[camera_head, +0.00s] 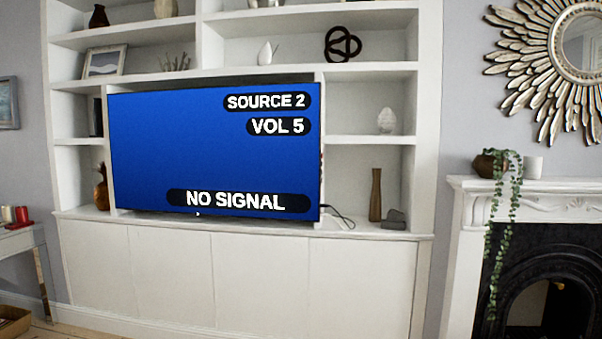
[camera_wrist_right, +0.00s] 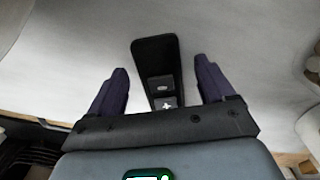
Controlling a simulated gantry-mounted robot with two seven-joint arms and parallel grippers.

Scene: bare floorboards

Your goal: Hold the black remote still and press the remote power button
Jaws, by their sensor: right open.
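A black remote (camera_wrist_right: 155,56) lies on a white surface in the right wrist view, its far end pointing up the picture. Two lighter buttons show on its near part, one with a plus sign; its nearest end is hidden behind my gripper body. My right gripper (camera_wrist_right: 161,70) is open, with a dark finger on each side of the remote and a visible gap on both sides. A television (camera_head: 200,150) in the head view is on, with a blue screen reading SOURCE 2, VOL 5 and NO SIGNAL. My left gripper is in neither view.
In the head view, a white shelf unit (camera_head: 370,72) with ornaments surrounds the television. A white fireplace (camera_head: 465,225) stands at right and a small side table (camera_head: 20,240) at left. The white surface (camera_wrist_right: 80,45) around the remote is clear.

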